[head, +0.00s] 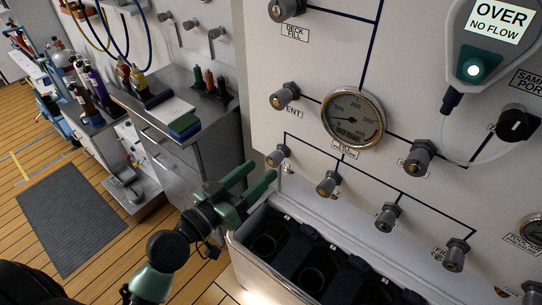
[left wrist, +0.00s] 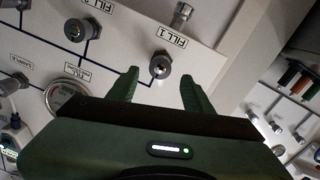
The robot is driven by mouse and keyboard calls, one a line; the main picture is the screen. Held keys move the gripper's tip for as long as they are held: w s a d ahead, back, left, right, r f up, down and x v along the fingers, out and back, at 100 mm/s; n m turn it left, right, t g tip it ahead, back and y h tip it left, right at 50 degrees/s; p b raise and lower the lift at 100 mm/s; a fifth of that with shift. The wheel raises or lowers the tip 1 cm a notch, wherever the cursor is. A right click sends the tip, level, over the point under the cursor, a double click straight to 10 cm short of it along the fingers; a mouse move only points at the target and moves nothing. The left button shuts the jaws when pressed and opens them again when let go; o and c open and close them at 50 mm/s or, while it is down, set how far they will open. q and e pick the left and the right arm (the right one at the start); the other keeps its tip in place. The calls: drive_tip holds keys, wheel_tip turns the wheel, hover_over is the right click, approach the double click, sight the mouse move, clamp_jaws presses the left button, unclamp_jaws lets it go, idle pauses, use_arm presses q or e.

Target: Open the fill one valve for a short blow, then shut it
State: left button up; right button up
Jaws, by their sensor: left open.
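The fill one valve is a dark grey knob at the left end of the lower row on the panel, seen in the head view (head: 278,156). In the left wrist view the knob (left wrist: 160,66) is beside its FILL 1 label (left wrist: 168,38). My green left gripper (head: 261,175) is open, with its fingers pointing at the panel just below and left of the knob. In the left wrist view the knob shows between and beyond the open fingertips (left wrist: 159,77), and nothing is held. My right gripper is not in view.
A round gauge (head: 352,118) sits above the lower valve row. Other fill valves (head: 328,183) continue to the right. An open bin with dark round slots (head: 240,252) stands below the panel. A steel cabinet (head: 180,165) is at left. A grey tester reads OVER NO FLOW (head: 492,25).

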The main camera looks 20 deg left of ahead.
sight(271, 162)
use_arm(q)
drive_tip(key=p+x, duration=0.1)
drive_tip(key=x, duration=0.3)
drive_tip(key=shift+w+d, duration=0.15)
drive_tip(key=shift+w, duration=0.15)
drive_tip(key=shift+f, duration=0.1)
clamp_jaws()
